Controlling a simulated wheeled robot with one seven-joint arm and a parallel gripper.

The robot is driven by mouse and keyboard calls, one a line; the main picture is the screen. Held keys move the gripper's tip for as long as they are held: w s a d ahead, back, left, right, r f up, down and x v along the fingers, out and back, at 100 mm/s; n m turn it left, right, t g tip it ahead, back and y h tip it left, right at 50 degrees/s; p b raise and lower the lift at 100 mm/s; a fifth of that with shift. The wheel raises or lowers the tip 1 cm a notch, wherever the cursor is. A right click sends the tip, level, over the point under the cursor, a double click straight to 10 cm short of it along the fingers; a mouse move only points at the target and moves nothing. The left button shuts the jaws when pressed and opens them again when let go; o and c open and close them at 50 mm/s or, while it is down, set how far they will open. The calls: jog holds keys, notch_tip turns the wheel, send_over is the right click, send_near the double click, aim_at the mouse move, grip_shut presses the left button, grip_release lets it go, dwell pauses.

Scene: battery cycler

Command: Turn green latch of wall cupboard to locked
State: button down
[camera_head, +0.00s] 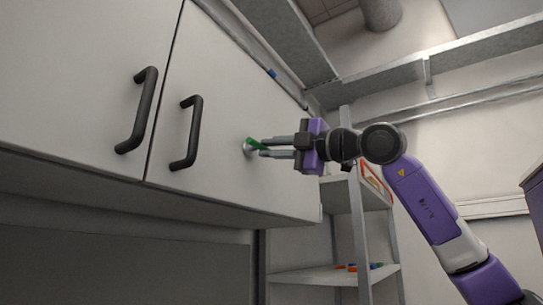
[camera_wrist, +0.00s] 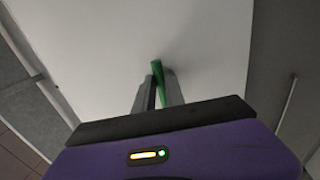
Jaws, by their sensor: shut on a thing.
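The wall cupboard (camera_head: 225,105) has white doors, and the green latch (camera_head: 253,143) sits on a pale round base on the right door. My gripper (camera_head: 263,147) reaches in from the right with its fingers at the latch. In the wrist view the green latch (camera_wrist: 158,72) stands between the two fingertips of my gripper (camera_wrist: 159,82), which are shut on it. Its upper end sticks out past the fingertips and leans slightly. The fingers hide part of the latch, and I cannot read any locked or unlocked marking.
Two black door handles, the left (camera_head: 138,110) and the right (camera_head: 187,133), stick out left of the latch. A small blue piece (camera_head: 272,73) is on the door's upper edge. An open shelf rack (camera_head: 358,235) with small coloured items stands below and behind my gripper.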

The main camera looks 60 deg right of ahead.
dwell(0.4)
jog(key=c, duration=1.4)
grip_release()
jog(key=s+f+b, duration=0.1)
jog(key=s, duration=0.6)
jog(key=shift+s+f, duration=0.3)
jog(key=shift+d, duration=0.1)
